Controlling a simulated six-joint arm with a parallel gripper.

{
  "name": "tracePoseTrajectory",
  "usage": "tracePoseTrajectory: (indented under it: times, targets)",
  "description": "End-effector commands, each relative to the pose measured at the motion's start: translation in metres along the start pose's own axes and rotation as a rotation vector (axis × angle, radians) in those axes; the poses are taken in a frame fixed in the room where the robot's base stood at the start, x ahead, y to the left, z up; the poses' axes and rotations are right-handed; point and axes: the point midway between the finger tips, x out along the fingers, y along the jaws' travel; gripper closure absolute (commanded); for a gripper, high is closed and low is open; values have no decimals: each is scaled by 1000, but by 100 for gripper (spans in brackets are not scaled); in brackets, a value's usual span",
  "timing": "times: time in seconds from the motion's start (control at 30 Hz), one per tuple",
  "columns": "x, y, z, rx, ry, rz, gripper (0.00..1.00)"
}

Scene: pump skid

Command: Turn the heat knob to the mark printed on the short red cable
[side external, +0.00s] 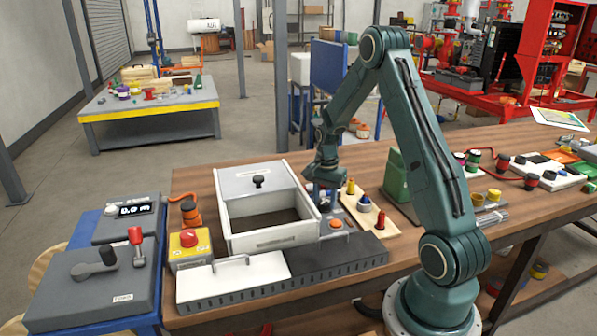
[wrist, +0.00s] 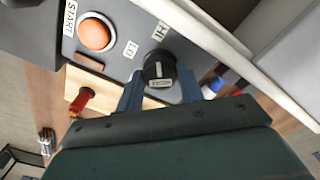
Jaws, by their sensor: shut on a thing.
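The heat knob (wrist: 158,68) is black with a pale lettered plate, set in a grey panel between the LO and HI labels in the wrist view. My gripper (wrist: 160,80) is shut on it, with one blue-grey finger on each side. In the side external view my gripper (side external: 325,196) is low over the panel behind the orange button and hides the knob. Red cables (side external: 507,180) with dark and green ends lie on the right of the bench. I cannot tell which is the short one, and no printed mark is legible.
An orange START button (wrist: 95,34) is beside the knob. A white open-topped box (side external: 270,238) stands left of my gripper. A wooden board (side external: 371,215) with coloured pegs and a green block (side external: 397,178) stand close on the right.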

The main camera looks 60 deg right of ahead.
Motion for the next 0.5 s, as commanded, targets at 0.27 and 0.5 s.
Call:
tracePoseTrajectory:
  times: [0.27,0.5]
  targets:
    - [-1,0,0,106,1,-1,86]
    - [-1,0,0,125,1,-1,85]
